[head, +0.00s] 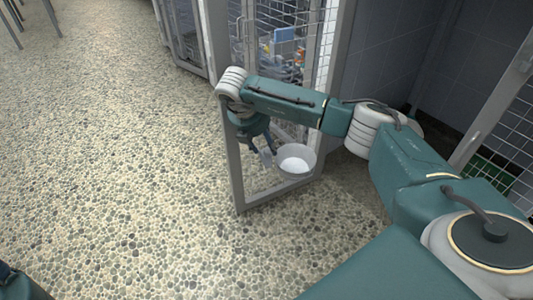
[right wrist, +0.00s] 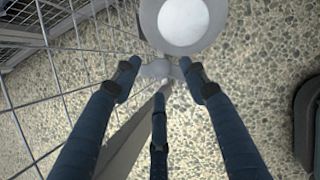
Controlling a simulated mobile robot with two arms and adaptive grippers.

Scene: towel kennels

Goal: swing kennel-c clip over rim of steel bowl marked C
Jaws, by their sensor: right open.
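A round steel bowl (head: 297,160) with a pale inside sits low at the open kennel door, beside its lower frame. It also shows at the top of the right wrist view (right wrist: 185,24). No letter is readable on it. A small grey piece, apparently the clip (right wrist: 157,69), is beside the bowl's near rim; whether it touches the rim I cannot tell. My right gripper (head: 264,149) is just left of the bowl. In the right wrist view its spread fingers (right wrist: 160,82) are open around the grey piece, with none seen closed on it. My left gripper is not seen.
The grey-framed mesh door (head: 236,170) stands open, with its wire mesh (right wrist: 60,90) close on the left in the right wrist view. Kennel walls and another mesh panel (head: 506,125) are to the right. The pebbled floor (head: 110,150) at left is clear.

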